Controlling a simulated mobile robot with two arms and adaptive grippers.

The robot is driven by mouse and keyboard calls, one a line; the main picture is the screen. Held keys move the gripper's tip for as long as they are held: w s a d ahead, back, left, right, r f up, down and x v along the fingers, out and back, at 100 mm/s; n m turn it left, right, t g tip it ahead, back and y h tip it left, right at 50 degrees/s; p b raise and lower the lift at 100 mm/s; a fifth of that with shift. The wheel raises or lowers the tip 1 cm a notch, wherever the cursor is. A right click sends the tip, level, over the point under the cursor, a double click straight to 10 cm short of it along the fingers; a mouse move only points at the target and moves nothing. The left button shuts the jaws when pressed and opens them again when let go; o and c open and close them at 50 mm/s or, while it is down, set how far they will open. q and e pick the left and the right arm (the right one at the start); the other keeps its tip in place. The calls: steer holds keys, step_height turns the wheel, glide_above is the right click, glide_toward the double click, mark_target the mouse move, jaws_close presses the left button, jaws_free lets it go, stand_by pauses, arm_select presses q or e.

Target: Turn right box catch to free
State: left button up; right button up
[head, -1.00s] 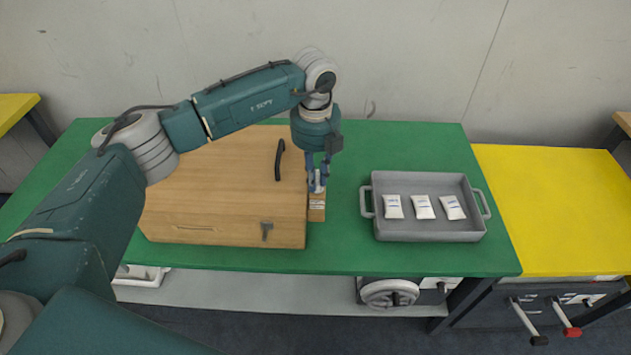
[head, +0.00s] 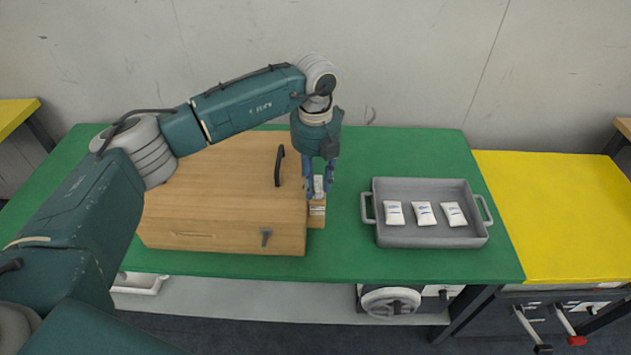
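A closed wooden box (head: 215,190) lies on the green table, with a black handle (head: 279,166) on its lid. My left gripper (head: 318,195) points down just right of the box, apart from the catch. Its fingers are spread on either side of a small white item (head: 319,185) above a small wooden block (head: 317,215). Contact with the item is not clear. My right gripper is not in view.
A grey tray (head: 425,239) with three white packets stands to the right on the green table (head: 345,262). A yellow table (head: 555,215) adjoins further right. The green strip in front of the box is clear. A wall stands behind.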

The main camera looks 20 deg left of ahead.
mark_target(315, 186)
arm_select(q)
step_height(315, 186, up, 12)
stand_by(0.7)
steer(key=shift+s, duration=0.1)
stand_by(0.3)
